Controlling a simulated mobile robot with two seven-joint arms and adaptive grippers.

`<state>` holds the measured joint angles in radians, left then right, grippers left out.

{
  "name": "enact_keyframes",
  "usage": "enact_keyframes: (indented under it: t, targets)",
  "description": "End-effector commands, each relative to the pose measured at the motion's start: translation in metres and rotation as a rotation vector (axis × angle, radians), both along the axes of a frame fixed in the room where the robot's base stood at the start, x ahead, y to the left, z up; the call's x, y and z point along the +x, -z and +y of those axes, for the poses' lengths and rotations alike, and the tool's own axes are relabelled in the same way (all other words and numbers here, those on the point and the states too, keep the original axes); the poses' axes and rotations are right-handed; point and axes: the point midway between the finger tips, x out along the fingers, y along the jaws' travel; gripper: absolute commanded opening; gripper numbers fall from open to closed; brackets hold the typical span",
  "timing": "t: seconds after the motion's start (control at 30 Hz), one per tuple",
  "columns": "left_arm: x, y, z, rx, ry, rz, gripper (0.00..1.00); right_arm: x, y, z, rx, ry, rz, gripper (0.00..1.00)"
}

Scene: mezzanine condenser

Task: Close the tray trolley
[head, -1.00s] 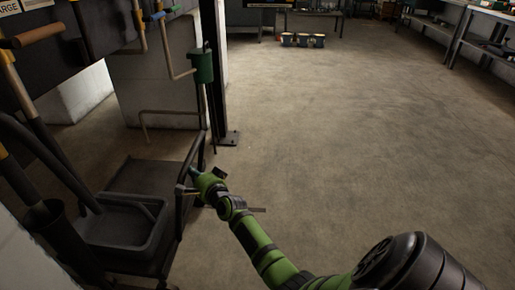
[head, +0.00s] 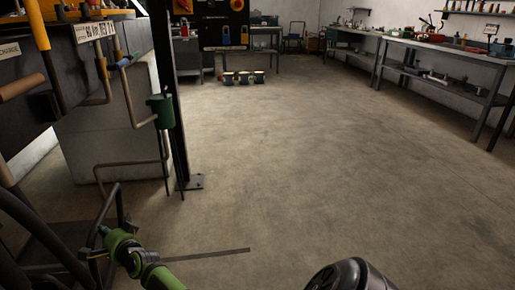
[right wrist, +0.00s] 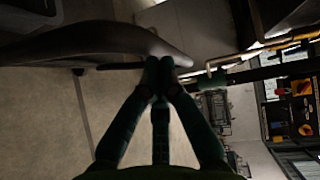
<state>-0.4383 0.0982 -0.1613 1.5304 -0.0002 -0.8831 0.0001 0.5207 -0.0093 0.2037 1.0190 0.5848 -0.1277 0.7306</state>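The tray trolley (head: 47,242) is a dark metal cart at the lower left of the head view, partly cut off by the frame edge. Its tube frame rises at its right end. My right gripper (head: 105,236), on a green arm, is at this end frame. In the right wrist view, the fingers of my right gripper (right wrist: 163,66) come together at a dark bar of the trolley (right wrist: 115,67) and look shut on it. The exact contact is dark and partly hidden by the fingers. My left gripper is not in view.
A dark post (head: 175,100) with a base plate on the floor stands beyond the trolley. A green container (head: 160,108) hangs near it. Workbenches (head: 440,68) line the right wall. Small bins (head: 244,77) lie on the floor at the back. The middle floor is open.

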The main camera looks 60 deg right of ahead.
Motion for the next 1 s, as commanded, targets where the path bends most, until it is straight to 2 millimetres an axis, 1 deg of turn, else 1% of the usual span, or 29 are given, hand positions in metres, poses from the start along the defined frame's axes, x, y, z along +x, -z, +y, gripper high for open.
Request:
enact_keyframes:
  t: [0.03, 0.1, 0.3, 1.0]
  targets:
    - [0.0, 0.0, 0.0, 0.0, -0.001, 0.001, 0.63, 0.005, 0.002, 0.005, 0.004, -0.002, 0.002, 0.0]
    - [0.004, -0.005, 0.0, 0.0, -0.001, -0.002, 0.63, 0.009, 0.002, 0.009, 0.002, -0.001, 0.002, 0.0]
    - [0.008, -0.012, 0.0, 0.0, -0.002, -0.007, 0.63, 0.017, 0.001, 0.015, 0.0, 0.0, 0.001, 0.0]
    - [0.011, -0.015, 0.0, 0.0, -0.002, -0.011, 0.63, 0.021, -0.004, 0.018, 0.001, -0.001, -0.006, 0.0]
